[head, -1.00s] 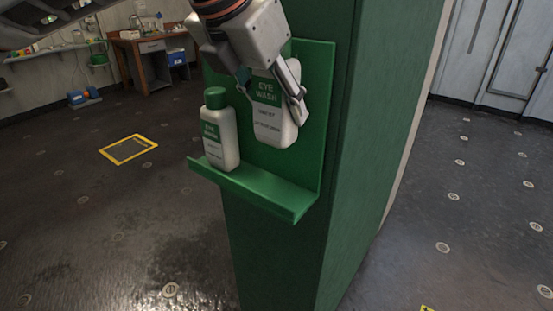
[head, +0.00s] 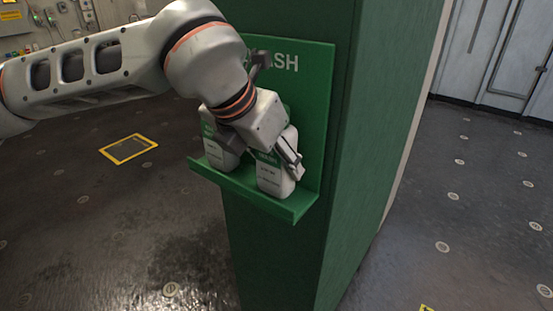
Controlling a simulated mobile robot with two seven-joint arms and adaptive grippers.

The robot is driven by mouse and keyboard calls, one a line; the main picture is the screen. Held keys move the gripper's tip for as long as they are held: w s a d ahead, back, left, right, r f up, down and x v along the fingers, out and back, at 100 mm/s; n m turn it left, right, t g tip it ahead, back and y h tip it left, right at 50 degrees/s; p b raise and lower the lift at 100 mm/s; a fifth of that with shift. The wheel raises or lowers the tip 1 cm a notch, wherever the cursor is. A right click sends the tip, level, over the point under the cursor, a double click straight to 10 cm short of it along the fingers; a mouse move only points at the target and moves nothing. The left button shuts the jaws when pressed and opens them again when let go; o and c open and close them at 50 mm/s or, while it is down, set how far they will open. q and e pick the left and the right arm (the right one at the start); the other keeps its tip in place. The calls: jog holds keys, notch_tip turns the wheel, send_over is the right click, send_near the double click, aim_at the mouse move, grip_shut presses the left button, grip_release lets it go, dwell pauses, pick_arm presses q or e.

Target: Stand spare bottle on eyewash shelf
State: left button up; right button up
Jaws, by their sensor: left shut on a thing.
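The spare bottle (head: 271,178), white with a green label, is upright at the right part of the green eyewash shelf (head: 240,189). Its base is at the shelf surface, seemingly touching it. My left gripper (head: 283,150) is shut on its upper part, coming from above and left, and hides its top. A second eyewash bottle (head: 218,154) stands on the shelf to the left, its top hidden behind my arm. A small gap shows between the two bottles low down. My right gripper is not in view.
The shelf's green back panel (head: 318,90) rises behind the bottles, with lettering partly hidden by my arm. The shelf is fixed to a green column (head: 378,130). A yellow-framed floor plate (head: 128,148) lies to the left. The floor on the right is open.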

pick_arm(q)
jog(key=shift+r, duration=0.1)
jog(key=o, duration=1.5)
jog(key=shift+r, duration=0.1)
jog(key=b+v, duration=0.1)
jog(key=v, duration=1)
jog(key=shift+s+a+r, duration=0.15)
jog(key=shift+a+r, duration=0.05)
jog(key=shift+r, duration=0.1)
jog(key=shift+s+a, duration=0.1)
